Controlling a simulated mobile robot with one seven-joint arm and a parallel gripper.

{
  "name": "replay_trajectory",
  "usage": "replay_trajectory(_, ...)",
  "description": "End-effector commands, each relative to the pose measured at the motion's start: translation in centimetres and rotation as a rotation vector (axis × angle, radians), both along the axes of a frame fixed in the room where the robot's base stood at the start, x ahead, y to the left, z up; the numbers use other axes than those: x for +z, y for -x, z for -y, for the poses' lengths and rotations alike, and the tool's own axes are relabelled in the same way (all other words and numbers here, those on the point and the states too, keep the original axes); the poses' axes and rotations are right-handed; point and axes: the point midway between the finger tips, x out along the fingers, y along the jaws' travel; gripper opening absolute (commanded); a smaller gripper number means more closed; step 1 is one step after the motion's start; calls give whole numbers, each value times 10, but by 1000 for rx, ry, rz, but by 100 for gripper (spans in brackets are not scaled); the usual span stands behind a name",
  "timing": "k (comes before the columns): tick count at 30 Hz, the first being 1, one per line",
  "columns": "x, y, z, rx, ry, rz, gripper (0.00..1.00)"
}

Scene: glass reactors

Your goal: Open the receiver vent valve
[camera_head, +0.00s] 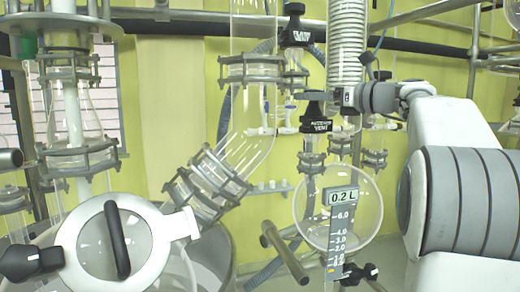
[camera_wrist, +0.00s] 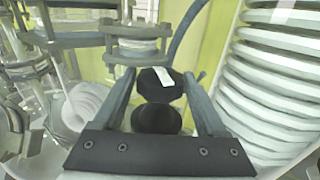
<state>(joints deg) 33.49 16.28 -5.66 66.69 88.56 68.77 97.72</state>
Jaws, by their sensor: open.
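The receiver vent valve (camera_head: 316,126) shows in the head view as a black knob over a dark tag with white lettering, on a glass neck above the round receiver flask (camera_head: 366,208). In the wrist view a black knob (camera_wrist: 156,119) and a dark plate with a white label (camera_wrist: 154,80) lie between the fingers. My gripper (camera_wrist: 159,76) is open, with one finger on each side of them; contact cannot be told. In the head view my gripper (camera_head: 341,97) is beside the valve's top, at its right, and its fingers are hard to make out.
Another black-topped valve (camera_head: 295,31) stands just above, close to my gripper. A ribbed coil column (camera_head: 346,45) rises behind it and also shows at the right of the wrist view (camera_wrist: 275,75). A reactor lid (camera_head: 100,245) is at lower left.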

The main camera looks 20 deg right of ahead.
Motion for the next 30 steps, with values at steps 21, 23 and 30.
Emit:
replay_trajectory(21, 0, 1, -1, -448, -2, 0, 74)
replay_trajectory(23, 1, 0, -1, -485, -1, -2, 74)
replay_trajectory(30, 5, 0, 1, -623, -5, -4, 74)
